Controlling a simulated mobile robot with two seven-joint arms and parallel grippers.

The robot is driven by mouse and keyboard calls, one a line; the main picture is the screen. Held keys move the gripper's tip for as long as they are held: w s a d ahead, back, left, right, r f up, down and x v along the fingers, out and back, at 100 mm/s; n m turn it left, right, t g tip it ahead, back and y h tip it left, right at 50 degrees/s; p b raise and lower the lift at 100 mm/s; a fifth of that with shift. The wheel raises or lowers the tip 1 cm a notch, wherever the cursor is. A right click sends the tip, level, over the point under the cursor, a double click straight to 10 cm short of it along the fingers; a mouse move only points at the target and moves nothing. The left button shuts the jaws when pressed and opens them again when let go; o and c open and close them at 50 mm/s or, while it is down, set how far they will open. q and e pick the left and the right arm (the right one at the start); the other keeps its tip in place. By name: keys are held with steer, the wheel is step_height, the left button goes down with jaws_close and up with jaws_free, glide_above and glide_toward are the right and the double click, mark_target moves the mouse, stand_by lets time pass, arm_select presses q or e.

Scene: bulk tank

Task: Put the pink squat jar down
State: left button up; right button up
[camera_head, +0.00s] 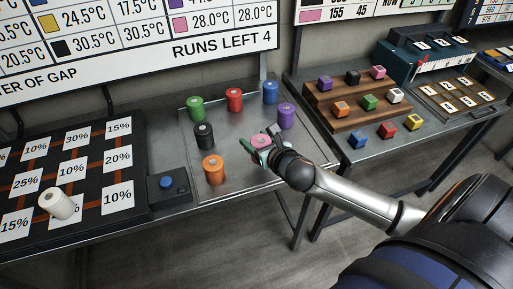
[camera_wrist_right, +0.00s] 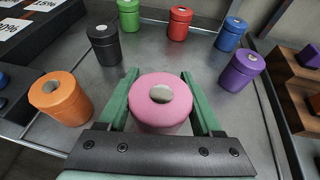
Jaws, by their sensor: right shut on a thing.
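The pink squat jar (camera_wrist_right: 160,112) has a pale disc on its top. It sits between the two green fingers of my right gripper (camera_wrist_right: 161,92), which is shut on it, in the right wrist view. In the head view the pink jar (camera_head: 260,141) shows at the end of my right arm, over the right part of the metal tray (camera_head: 232,120). I cannot tell whether its base touches the tray. My left gripper is not in view.
On the tray stand an orange jar (camera_head: 213,170), a black jar (camera_head: 204,136), a green jar (camera_head: 195,109), a red jar (camera_head: 234,99), a blue jar (camera_head: 270,92) and a purple jar (camera_head: 286,116). Bare tray surrounds the pink jar.

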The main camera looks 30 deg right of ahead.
steer(key=shift+w+d+f+b, duration=0.1)
steer(key=shift+f+b, duration=0.1)
steer(key=shift+f, duration=0.7)
steer(key=shift+w+d+f+b, duration=0.1)
steer(key=shift+f+b, duration=0.1)
steer(key=shift+f, duration=0.65)
steer(key=shift+s, duration=0.1)
steer(key=o, duration=1.5)
steer(key=shift+f, duration=0.15)
steer(key=shift+r, duration=0.2)
steer(key=d+v, duration=0.1)
steer(key=v, duration=1.1)
steer(key=s+a+f+m+g+y, duration=0.1)
steer(key=s+a+f+m, duration=0.2)
steer(key=f+m, duration=0.3)
steer(key=s+a+f+m+g+y, duration=0.1)
steer(key=s+a+f+m, duration=0.2)
steer(key=m, duration=1.3)
steer(key=s+a+f+m+g+y, duration=0.1)
steer(key=s+a+f+m+g, duration=0.1)
steer(key=s+a+f+m, duration=0.2)
steer(key=a+f+m, duration=0.3)
steer(key=f+m, duration=0.3)
steer(key=m, duration=0.1)
steer(key=shift+a+p, duration=0.25)
steer(key=shift+p, duration=0.15)
